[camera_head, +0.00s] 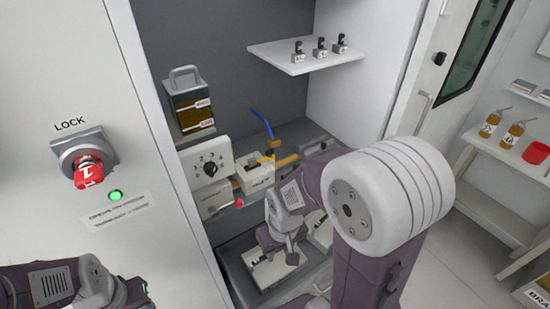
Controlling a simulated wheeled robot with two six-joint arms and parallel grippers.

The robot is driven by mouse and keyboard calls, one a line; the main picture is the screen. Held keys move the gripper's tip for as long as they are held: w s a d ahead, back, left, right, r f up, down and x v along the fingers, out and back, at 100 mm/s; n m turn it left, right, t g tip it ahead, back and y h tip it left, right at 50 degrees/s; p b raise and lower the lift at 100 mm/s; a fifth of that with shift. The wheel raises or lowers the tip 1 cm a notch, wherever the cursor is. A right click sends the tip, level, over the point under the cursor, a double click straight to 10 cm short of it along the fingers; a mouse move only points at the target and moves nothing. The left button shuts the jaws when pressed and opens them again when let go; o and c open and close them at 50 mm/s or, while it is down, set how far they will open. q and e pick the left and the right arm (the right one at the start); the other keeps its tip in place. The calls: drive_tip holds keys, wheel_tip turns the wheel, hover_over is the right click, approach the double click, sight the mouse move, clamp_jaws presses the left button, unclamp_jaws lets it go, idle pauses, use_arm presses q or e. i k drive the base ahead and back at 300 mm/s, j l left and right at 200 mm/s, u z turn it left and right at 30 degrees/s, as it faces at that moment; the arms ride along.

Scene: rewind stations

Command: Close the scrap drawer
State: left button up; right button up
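The grey scrap drawer (236,283) is at the bottom of the cabinet bay and looks pulled out. White blocks with dark parts lie inside it. My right gripper (285,250) is over the drawer, pointing down among these blocks. Its fingers are small and partly hidden by my arm, so I cannot tell its opening or whether it touches anything. My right forearm hides the drawer's right side and front. My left gripper (138,293) is at the lower left, in front of the white panel and away from the drawer. Its fingers are not clear.
A dial box (207,165) and a red-knobbed lever (238,203) sit above the drawer. A white shelf (290,62) holds small blocks. A red LOCK switch (88,171) and green light (115,196) are on the left panel.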

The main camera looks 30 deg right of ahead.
sight(319, 269)
drive_tip(key=k+z, duration=0.1)
drive_tip(key=z, duration=1.65)
